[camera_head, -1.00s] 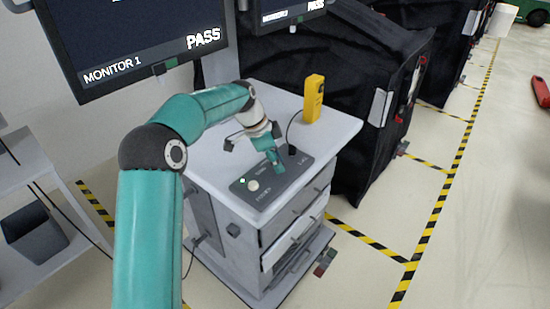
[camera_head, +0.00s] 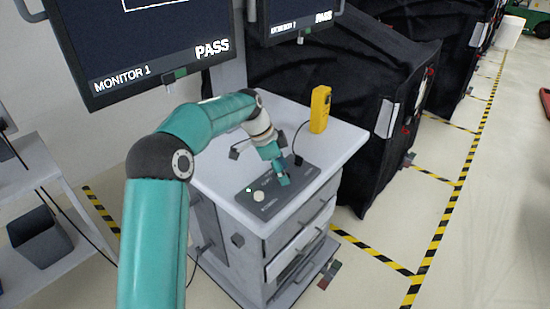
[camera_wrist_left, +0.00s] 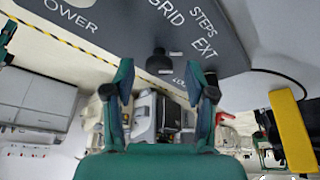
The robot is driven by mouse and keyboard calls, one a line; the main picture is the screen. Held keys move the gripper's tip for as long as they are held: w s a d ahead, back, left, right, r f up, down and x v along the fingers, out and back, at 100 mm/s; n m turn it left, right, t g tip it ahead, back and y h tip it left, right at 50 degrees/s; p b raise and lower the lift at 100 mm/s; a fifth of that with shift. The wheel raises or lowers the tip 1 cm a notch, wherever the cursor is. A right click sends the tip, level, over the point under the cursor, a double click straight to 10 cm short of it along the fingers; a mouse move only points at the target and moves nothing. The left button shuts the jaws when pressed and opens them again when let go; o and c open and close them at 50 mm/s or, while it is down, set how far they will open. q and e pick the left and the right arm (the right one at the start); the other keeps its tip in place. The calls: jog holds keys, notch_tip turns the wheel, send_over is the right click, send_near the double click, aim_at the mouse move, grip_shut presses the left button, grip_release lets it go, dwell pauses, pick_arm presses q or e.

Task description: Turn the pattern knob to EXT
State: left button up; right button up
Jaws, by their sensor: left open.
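The pattern knob (camera_wrist_left: 158,62) is a small dark knob on the grey control panel in the left wrist view. White labels GRID, STEPS and EXT stand around it, with EXT to its upper right. The panel (camera_head: 265,213) lies on top of the white cart in the head view, where my gripper hides the knob. My left gripper (camera_head: 284,181) is open at the panel. In the wrist view its two green fingers (camera_wrist_left: 161,85) stand left and right of the knob, apart from it in the picture. Whether they reach its depth is unclear. My right gripper is not in view.
A yellow handheld device (camera_head: 320,109) stands at the back of the cart top (camera_head: 345,143), with a black cable near the panel. A pale round button (camera_head: 258,197) sits at the panel's left. Monitor 1 (camera_head: 140,50) hangs behind my arm. Black covered carts (camera_head: 345,75) stand behind.

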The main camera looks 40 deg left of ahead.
pick_arm(q)
jog(key=v, duration=1.1)
jog(key=shift+r, duration=0.2)
jog(key=shift+s+a, duration=0.1)
